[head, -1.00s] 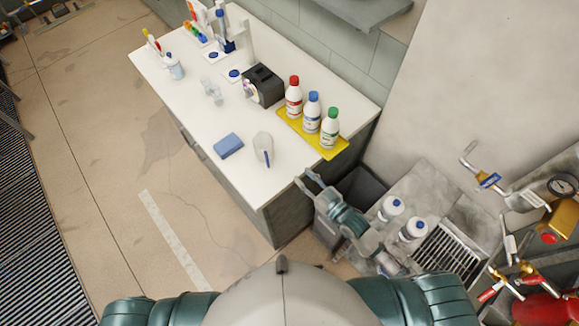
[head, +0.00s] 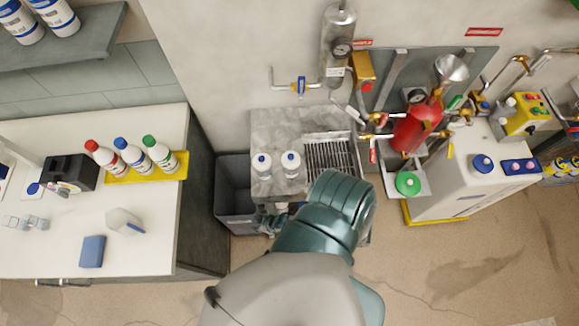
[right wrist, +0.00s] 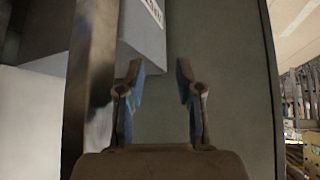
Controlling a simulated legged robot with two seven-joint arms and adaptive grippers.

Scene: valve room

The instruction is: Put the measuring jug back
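A pale, translucent jug with a blue mark (head: 123,222), which looks like the measuring jug, stands on the white counter at the left of the head view. It is beside a blue sponge or cloth (head: 92,251). My right gripper (head: 266,224) is low beside the grey bin, right of the counter and well apart from the jug. My forearm partly hides it. In the right wrist view its two fingers (right wrist: 158,88) are spread with nothing between them, facing dark grey surfaces. My left gripper is out of view.
Several bottles, some on a yellow tray (head: 150,173), and a black box (head: 70,172) stand on the counter (head: 60,130). An open grey bin (head: 234,190) stands beside it. A sink unit with two white bottles (head: 262,166) and a drain grate (head: 330,160) is right of the bin.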

